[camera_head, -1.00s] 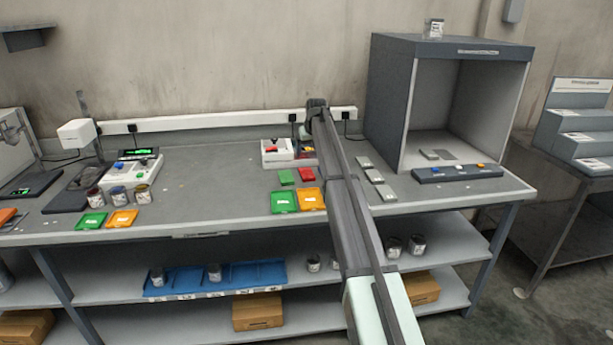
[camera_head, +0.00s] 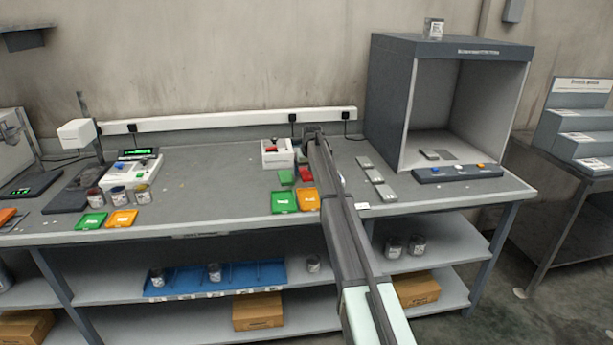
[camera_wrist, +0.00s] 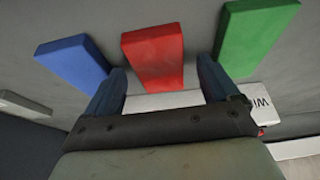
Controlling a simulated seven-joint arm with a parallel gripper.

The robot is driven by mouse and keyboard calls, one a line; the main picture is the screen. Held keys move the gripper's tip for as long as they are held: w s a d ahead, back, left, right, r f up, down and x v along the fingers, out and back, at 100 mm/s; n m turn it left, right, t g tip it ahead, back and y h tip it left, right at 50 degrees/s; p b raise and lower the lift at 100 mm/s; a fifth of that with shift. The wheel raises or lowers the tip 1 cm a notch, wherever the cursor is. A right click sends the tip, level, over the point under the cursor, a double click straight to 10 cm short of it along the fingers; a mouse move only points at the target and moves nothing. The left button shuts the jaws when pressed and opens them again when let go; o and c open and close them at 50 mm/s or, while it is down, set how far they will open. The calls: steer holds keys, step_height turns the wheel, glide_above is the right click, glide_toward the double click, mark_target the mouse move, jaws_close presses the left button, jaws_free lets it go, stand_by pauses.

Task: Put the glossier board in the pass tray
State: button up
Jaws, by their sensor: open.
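Three small boards lie side by side in the wrist view: a blue one (camera_wrist: 72,63), a red one (camera_wrist: 153,56) and a green one (camera_wrist: 257,36). The red (camera_head: 306,174) and green (camera_head: 287,176) boards also show in the head view; my arm hides the blue one there. I cannot tell which is glossier. My gripper (camera_wrist: 164,76) is open and empty, its fingers straddling the near end of the red board in the picture; the height gap is unclear. A green tray (camera_head: 284,202) and an orange tray (camera_head: 308,199) sit at the bench's front edge; their labels are unreadable.
A white device (camera_head: 277,153) with a red part stands behind the boards. Several grey blocks (camera_head: 374,176) lie right of my arm, before a grey booth (camera_head: 390,105). Another green tray (camera_head: 91,221), orange tray (camera_head: 121,219) and jars (camera_head: 118,194) are at left. Mid-bench is clear.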

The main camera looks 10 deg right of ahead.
steer(key=shift+w+f, duration=0.1)
steer(key=shift+f, duration=0.15)
steer(key=c, duration=1.2)
